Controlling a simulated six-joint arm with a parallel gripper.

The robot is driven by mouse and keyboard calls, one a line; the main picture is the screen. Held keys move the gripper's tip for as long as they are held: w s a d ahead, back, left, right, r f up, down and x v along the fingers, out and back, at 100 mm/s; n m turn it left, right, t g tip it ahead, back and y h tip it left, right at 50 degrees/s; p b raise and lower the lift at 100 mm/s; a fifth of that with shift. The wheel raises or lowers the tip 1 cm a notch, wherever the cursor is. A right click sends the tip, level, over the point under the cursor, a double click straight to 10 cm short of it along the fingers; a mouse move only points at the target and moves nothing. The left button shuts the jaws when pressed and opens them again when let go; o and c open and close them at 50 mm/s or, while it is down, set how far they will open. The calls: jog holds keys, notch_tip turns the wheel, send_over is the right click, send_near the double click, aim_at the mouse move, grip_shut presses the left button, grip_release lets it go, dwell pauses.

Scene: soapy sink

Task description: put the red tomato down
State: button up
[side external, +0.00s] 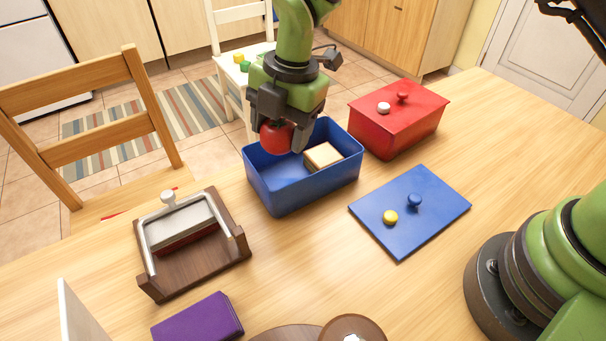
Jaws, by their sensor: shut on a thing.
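The red tomato (275,137) is held between the fingers of my gripper (279,128), which points down and is shut on it. The tomato appears above the left part of an open blue box (308,196). The box's far left inside is partly hidden by my gripper, and I cannot tell how high the tomato is above the box floor. A pale, bread-like block (323,156) lies inside the box, to the right of the tomato.
A blue lid (431,208) with a yellow piece (390,217) lies right of the box. A red lidded box (401,125) stands behind it. A wooden stand with a metal frame (193,255) and a purple block (198,318) are at front left.

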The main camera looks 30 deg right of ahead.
aim_at(281, 186)
jog(key=shift+w+d+n, duration=0.1)
jog(key=shift+w+n, duration=0.15)
jog(key=shift+n, duration=0.05)
jog(key=shift+f, duration=0.15)
jog(key=shift+n, duration=0.3)
notch_tip(281, 186, down, 10)
jog(key=shift+w+r, duration=0.1)
jog(key=shift+r, duration=0.1)
jog(key=o, duration=0.7)
jog(key=shift+f, duration=0.15)
jog(key=shift+c, duration=0.2)
jog(key=r, duration=0.4)
jog(key=d+r, duration=0.1)
jog(key=r, duration=0.3)
jog(key=d+r, duration=0.1)
jog(key=r, duration=0.3)
jog(key=shift+s+r, duration=0.1)
jog(key=shift+s, duration=0.3)
